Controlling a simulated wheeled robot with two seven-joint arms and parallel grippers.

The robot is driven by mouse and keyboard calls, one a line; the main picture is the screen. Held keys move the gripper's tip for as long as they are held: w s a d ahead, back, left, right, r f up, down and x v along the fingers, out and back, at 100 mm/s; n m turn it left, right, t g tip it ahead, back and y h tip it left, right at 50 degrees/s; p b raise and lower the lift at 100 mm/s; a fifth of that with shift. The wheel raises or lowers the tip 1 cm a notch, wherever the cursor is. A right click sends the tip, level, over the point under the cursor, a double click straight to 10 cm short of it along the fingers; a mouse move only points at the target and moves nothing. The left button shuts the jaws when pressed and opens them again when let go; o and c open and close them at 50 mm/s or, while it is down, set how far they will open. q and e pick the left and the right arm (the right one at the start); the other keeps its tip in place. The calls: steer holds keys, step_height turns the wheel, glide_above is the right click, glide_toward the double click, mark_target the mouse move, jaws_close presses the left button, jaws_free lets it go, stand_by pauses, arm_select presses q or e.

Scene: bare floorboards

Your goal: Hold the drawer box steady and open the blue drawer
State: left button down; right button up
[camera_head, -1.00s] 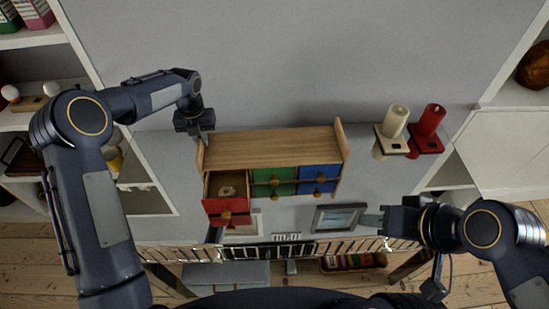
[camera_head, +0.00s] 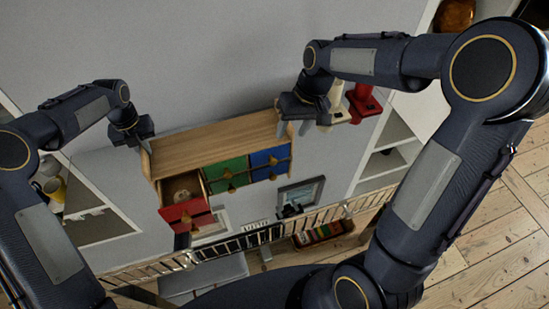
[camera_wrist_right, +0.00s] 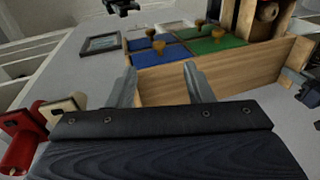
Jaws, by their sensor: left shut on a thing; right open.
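The wooden drawer box (camera_head: 215,145) has red, green and blue drawer fronts with round knobs. The red drawer (camera_head: 185,212) at left is pulled out, with a round brown thing inside. The blue drawers (camera_head: 270,158) at right look closed; they also show in the right wrist view (camera_wrist_right: 158,55). My left gripper (camera_head: 148,143) is shut on the box's left end. My right gripper (camera_head: 292,130) is open at the box's right end. In the right wrist view its fingers (camera_wrist_right: 162,88) point at the box's wooden side; whether they touch it I cannot tell.
A cream candle (camera_head: 337,108) and a red candle (camera_head: 363,102) on holders are close behind my right gripper. A small framed picture (camera_head: 300,194) and a railing (camera_head: 270,235) lie below the box. White shelves (camera_head: 395,150) stand at right.

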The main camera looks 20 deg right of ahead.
glide_toward(274, 160)
steer(key=shift+g+h, duration=0.3)
steer(key=shift+g, duration=0.1)
steer(key=f, duration=0.3)
steer(key=a+f, duration=0.1)
steer(key=f, duration=0.2)
steer(key=a+f, duration=0.1)
steer(key=f, duration=0.2)
steer(key=shift+w+a+f, duration=0.1)
steer(key=shift+w, duration=0.2)
jaws_close()
steer(key=shift+s, duration=0.15)
